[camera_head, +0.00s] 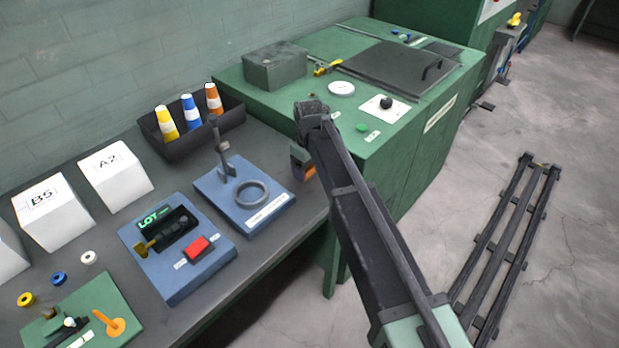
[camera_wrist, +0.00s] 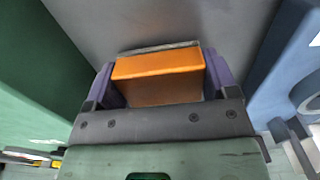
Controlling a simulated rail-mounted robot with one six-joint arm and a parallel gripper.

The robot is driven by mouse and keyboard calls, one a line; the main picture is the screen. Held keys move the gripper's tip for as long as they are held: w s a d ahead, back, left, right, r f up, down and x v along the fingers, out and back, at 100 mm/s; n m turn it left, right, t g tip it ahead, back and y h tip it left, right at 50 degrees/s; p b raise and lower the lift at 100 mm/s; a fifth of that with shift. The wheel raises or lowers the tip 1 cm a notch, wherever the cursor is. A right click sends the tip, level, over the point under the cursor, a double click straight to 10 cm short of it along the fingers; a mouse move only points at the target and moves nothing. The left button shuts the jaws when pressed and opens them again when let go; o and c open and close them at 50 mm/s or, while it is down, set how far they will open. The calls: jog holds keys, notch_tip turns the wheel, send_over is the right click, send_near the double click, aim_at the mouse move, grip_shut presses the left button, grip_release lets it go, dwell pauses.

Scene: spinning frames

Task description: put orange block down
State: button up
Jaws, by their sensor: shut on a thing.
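The orange block (camera_wrist: 160,64) sits between the two purple-grey fingers of my gripper (camera_wrist: 162,80) in the wrist view. The fingers are shut on it from both sides. In the head view the gripper (camera_head: 302,160) is by the right end of the dark bench, and a small part of the orange block (camera_head: 309,172) shows below it. The arm hides most of the rest. In the wrist view a grey surface lies beyond the block; I cannot tell whether the block touches it.
A blue fixture with a grey ring (camera_head: 251,194) stands left of the gripper. The green cabinet (camera_head: 400,165) stands close on the right. A black tray (camera_head: 190,120) with several cones is at the back. Bare dark bench (camera_head: 262,255) shows along the front edge.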

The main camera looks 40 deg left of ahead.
jog(key=shift+f+p, duration=0.15)
jog(key=shift+p, duration=0.15)
jog(key=shift+f, duration=0.2)
jog(key=o, duration=0.9)
jog(key=shift+o, duration=0.2)
jog(key=shift+r, duration=0.1)
notch_tip(320, 180, up, 12)
jog(key=p, duration=1.2)
jog(key=shift+r, duration=0.15)
